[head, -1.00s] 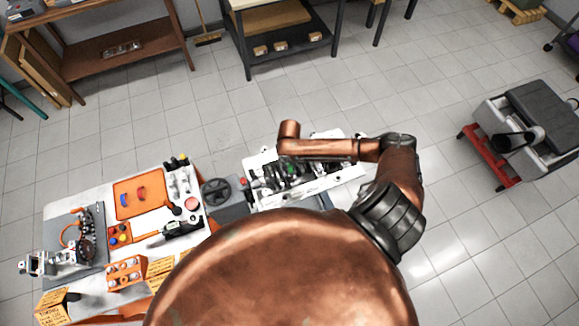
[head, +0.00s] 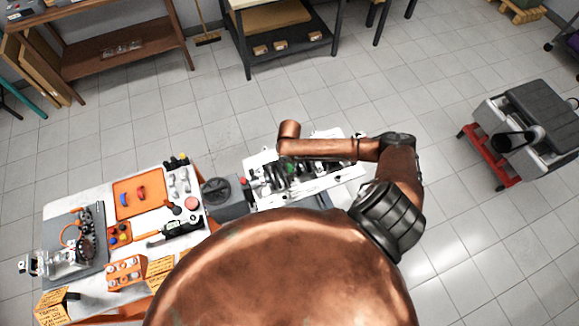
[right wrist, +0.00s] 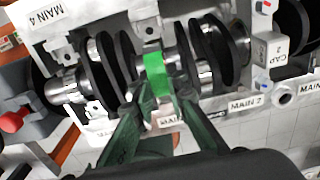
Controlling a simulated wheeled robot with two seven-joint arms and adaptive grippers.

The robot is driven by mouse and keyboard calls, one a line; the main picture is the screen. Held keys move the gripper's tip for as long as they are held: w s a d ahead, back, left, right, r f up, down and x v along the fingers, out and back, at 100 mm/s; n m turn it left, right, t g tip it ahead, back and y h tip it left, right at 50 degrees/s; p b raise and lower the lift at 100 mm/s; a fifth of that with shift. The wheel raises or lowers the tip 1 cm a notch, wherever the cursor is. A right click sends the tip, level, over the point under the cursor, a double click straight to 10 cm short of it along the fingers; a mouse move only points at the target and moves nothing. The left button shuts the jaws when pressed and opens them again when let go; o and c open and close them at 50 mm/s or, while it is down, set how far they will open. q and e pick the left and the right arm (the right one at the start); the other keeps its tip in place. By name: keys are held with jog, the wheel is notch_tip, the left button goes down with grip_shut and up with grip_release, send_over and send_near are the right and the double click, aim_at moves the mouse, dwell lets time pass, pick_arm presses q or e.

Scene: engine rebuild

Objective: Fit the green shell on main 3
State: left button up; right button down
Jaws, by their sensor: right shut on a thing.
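The green shell (right wrist: 158,72) is a short bright green band in the middle of the right wrist view. It lies against the shiny crankshaft between dark counterweights, and a small green patch (head: 290,168) shows in the head view. My right gripper (right wrist: 157,92) is shut on it, with a dark green finger on either side. A partly covered "MAIN" label (right wrist: 169,122) sits just below the shell; its number cannot be read. The "MAIN 2" label (right wrist: 247,104) is to its right. Whether the shell is fully seated cannot be told.
The white engine block (head: 330,190) surrounds the crankshaft. A "CAP 2" piece (right wrist: 262,52) stands right of the shell. The bench to the left holds an orange tray (head: 123,208), a grey mat (head: 95,262) and several small parts. Open floor lies behind the bench.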

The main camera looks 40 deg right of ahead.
jog(key=shift+r+p, duration=0.25)
jog(key=shift+p, duration=0.25)
dwell(0.5)
jog(key=c, duration=2.2)
grip_release()
jog(key=shift+o, duration=0.2)
jog(key=shift+r, duration=0.2)
jog(key=shift+r+p, duration=1.3)
jog(key=shift+p, duration=0.35)
jog(key=shift+o, duration=0.2)
jog(key=o, duration=0.5)
